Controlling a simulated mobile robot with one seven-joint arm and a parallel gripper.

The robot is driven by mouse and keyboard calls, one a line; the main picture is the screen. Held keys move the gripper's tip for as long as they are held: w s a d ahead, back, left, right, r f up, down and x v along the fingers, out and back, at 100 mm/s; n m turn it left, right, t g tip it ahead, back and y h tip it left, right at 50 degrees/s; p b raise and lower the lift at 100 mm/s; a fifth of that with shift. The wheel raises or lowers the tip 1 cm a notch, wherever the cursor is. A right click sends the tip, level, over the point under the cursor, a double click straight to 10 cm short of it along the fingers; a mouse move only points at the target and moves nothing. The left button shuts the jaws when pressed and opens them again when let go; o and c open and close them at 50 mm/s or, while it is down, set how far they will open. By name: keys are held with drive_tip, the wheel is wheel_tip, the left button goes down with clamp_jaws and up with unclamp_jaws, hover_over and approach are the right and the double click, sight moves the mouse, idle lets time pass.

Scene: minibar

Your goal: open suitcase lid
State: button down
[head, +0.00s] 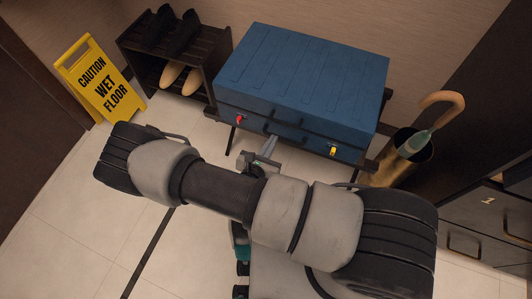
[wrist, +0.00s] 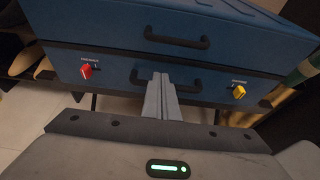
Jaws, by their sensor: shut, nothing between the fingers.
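The blue suitcase (head: 300,65) rests on a dark stand, and its lid (wrist: 240,25) looks down, with a dark seam below it. A dark handle (wrist: 176,39) is on the lid's front, and a second handle (wrist: 118,76) is on the lower body. A red latch (wrist: 86,71) is at the left and a yellow latch (wrist: 238,91) at the right; they also show in the head view (head: 239,119) (head: 333,151). My gripper (wrist: 160,76) is shut and empty, its fingertips in front of the lower handle, partly hiding it. I cannot tell whether they touch it.
A shoe rack (head: 176,50) with shoes and a yellow wet-floor sign (head: 100,80) stand to the left. An umbrella (head: 440,110) in a gold stand (head: 402,165) is right of the suitcase. Dark drawers (head: 490,220) line the right side. Tile floor is clear at the lower left.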

drive_tip(key=shift+w+d+r, duration=0.25)
drive_tip(key=shift+w+r, duration=0.35)
drive_tip(key=shift+r, duration=0.25)
drive_tip(key=shift+w+d+r, duration=0.2)
drive_tip(key=shift+w+r, duration=0.35)
drive_tip(key=shift+r, duration=0.25)
